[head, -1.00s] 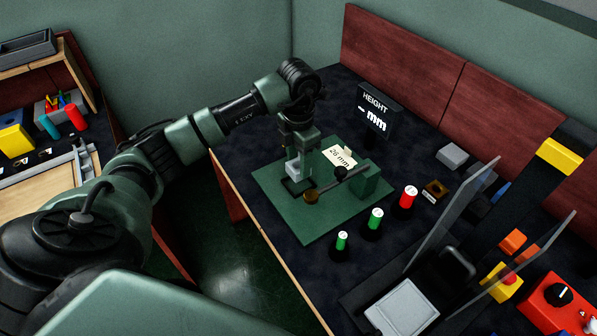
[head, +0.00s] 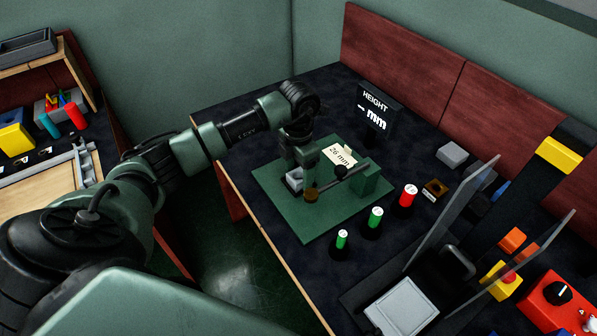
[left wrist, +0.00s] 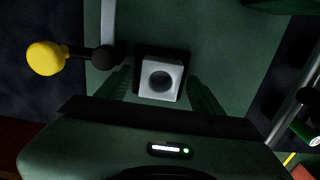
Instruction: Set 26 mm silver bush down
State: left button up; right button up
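The silver bush (head: 294,180), a light grey square block with a round hole, stands on a small dark pad on the green plate (head: 290,221). It also shows in the left wrist view (left wrist: 145,66), with the dark pad around its foot. My left gripper (head: 305,180) is low over the plate, pointing down. Its fingers stand on either side of the bush, with narrow gaps between them and it. The finger nearer the camera partly hides the bush in the head view. My right gripper is not in view.
A "26 mm" card (head: 341,156) and a height display (head: 374,112) reading dashes stand behind. Green and red cylinders (head: 375,217) stand right of the plate.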

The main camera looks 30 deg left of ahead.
pick_arm(q)
jog(key=shift+r, duration=0.1)
jog(key=shift+r, duration=0.3)
notch_tip(320, 180, up, 12)
jog(key=b, duration=0.1)
jog(key=shift+f, duration=0.25)
dwell(0.6)
